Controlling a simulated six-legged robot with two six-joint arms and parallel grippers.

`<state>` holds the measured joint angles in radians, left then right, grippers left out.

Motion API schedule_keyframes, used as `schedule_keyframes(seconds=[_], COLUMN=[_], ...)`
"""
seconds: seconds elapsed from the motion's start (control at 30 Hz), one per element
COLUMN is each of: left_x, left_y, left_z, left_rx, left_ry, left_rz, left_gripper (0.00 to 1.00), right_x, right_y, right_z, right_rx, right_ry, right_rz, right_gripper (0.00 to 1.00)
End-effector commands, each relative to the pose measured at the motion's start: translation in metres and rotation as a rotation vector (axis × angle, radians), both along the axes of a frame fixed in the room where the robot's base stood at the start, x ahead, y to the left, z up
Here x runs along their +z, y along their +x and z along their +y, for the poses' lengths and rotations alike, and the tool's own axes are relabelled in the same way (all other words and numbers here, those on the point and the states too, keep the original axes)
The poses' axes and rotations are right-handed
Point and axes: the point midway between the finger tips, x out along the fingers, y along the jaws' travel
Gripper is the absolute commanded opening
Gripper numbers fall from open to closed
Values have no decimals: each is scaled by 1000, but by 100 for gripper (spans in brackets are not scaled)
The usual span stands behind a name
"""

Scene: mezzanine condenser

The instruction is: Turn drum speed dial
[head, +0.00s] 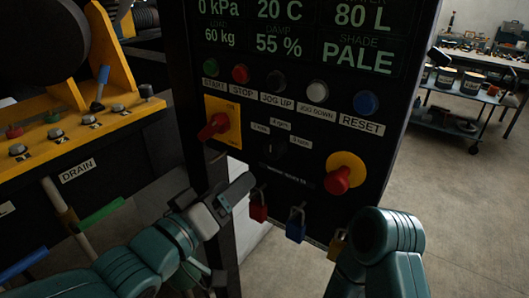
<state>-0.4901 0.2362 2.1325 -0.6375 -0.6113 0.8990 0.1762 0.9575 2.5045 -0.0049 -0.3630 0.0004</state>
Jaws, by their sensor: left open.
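The dark control panel (240,70) fills the middle of the head view. A small black dial (272,147) sits on its lower middle, with small white labels around it; its pointer is too dark to read. My left gripper (240,188) is at the panel's lower left edge, below and left of the dial and apart from it. It is open, and nothing shows between its fingers. My right arm comes in at the lower right, in front of the panel's lower corner; its gripper does not show.
A red rotary switch (214,126) and a red emergency knob (338,180) flank the dial. Padlocks in red (258,207) and blue (296,226) hang below. Coloured push buttons run above. A yellow machine (60,135) with valves stands left; a cart (462,98) stands at the far right.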

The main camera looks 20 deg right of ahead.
Motion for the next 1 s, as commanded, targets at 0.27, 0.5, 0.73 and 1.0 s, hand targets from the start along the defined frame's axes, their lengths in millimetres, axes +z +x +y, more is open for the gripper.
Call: schedule_keyframes(seconds=[0.27,0.5,0.73,1.0], left_x=[3,2,0,0], left_y=[43,70,80,80], left_z=[-50,-81,-92,-92], left_rx=[1,3,4,4], left_ry=[2,1,0,0], left_rz=[1,1,1,1], left_gripper=[69,69,69,56], right_x=[22,36,39,39], right_y=[0,0,0,0], right_z=[0,0,0,0], right_rx=[0,0,0,0], right_ry=[0,0,0,0], right_rz=[0,0,0,0], right_gripper=[43,43,43,43])
